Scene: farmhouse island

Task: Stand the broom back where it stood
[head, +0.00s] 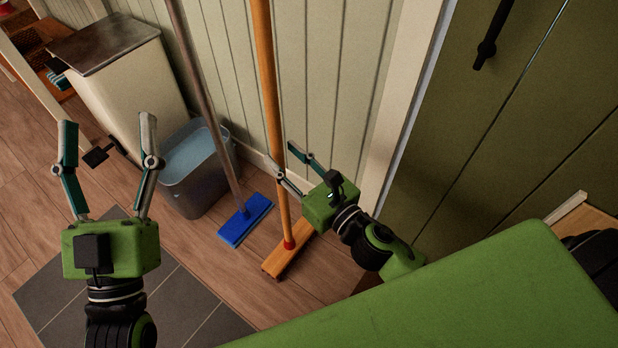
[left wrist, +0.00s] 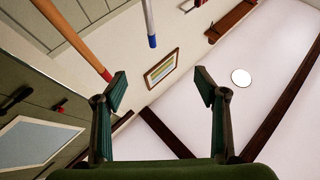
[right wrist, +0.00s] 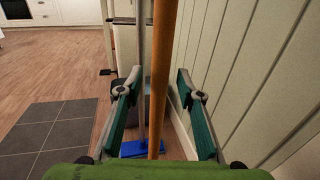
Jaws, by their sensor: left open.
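The broom has an orange wooden handle (head: 268,100) and a wooden head (head: 287,256) with a red collar. It stands upright on the floor by the panelled wall. My right gripper (head: 280,154) is open at the lower handle. In the right wrist view the handle (right wrist: 161,80) runs between the open fingers; I cannot tell whether they touch it. The handle's upper end (left wrist: 80,45) shows in the left wrist view. My left gripper (head: 108,122) is open and empty, raised left of the broom, its camera facing the ceiling.
A mop with a blue head (head: 245,220) stands just left of the broom. A grey bucket (head: 192,185) and a cream bin (head: 125,85) line the wall further left. A white door frame and a green cabinet (head: 520,110) are on the right. A dark tiled patch (head: 170,310) lies in front.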

